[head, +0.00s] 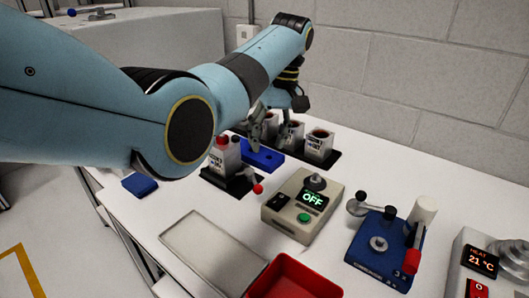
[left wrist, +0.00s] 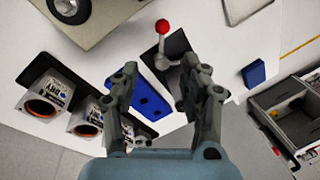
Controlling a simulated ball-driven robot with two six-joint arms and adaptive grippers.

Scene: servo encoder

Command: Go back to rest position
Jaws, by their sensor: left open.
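My left gripper shows at the far end of my blue arm in the head view (head: 268,133). It is above the back of the white table (head: 370,180), close to a blue block with holes (head: 263,158) and a row of white canisters (head: 318,144). In the left wrist view the two fingers of my left gripper (left wrist: 157,75) are spread apart with nothing between them. The blue block lies below and between them, partly hidden by the left finger. My right gripper is not in view.
A small stand with a red-knobbed lever (head: 240,181) is near my arm.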

